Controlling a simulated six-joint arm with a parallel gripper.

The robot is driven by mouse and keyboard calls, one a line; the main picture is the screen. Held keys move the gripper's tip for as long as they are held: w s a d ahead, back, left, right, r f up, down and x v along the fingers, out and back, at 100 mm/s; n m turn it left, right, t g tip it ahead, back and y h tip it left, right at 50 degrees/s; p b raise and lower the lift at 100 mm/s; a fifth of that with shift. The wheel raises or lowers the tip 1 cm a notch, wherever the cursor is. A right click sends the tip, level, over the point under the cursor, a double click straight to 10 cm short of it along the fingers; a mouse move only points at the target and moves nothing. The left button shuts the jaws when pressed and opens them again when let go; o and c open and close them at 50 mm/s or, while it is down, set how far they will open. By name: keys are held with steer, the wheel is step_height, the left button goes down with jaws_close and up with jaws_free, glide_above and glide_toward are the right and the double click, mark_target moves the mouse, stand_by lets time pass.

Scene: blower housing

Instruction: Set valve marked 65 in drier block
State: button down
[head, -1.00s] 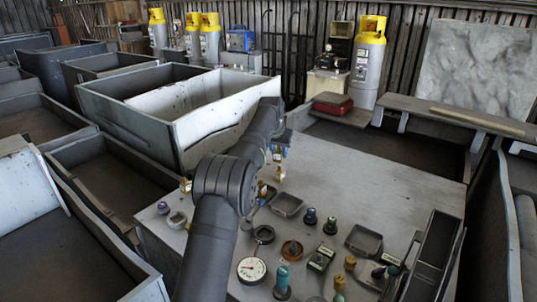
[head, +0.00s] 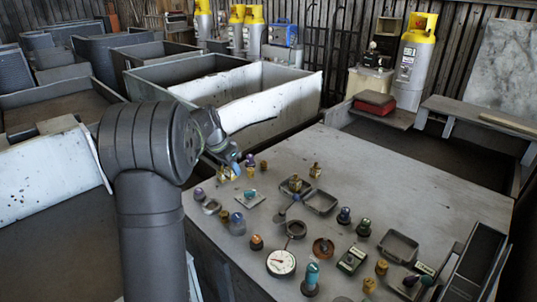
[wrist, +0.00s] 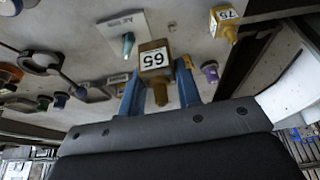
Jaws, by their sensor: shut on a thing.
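The valve marked 65 (wrist: 154,60) is a brass block with a white number label and a round brass stem. My gripper (wrist: 160,92) is shut on it, with one blue finger on each side. In the head view my gripper (head: 236,163) is over the left back corner of the grey table, where the valve is too small to make out surely. A pale square plate with a label and a teal cone (wrist: 116,27) is beside the valve in the wrist view; it also shows in the head view (head: 243,200). I cannot tell which piece is the drier block.
A brass valve marked 75 (wrist: 228,25) and a purple-topped knob (wrist: 210,70) are close by. A dial gauge (head: 281,263), grey trays (head: 320,203) and several small fittings crowd the table's front and left. The table's back right (head: 420,190) is clear.

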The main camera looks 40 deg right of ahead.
steer(key=a+f, duration=0.1)
steer(key=a, duration=0.8)
glide_above(217, 203)
steer(key=a, duration=0.2)
steer(key=shift+w+d+f, duration=0.1)
steer(key=shift+w+f, duration=0.05)
steer(key=shift+f, duration=1.1)
steer(key=shift+w+d+f, duration=0.1)
steer(key=shift+f, duration=1.15)
steer(key=shift+f, duration=0.85)
steer(key=c, duration=0.6)
jaws_free()
steer(key=shift+r, duration=3.75)
steer(key=shift+f, duration=3.75)
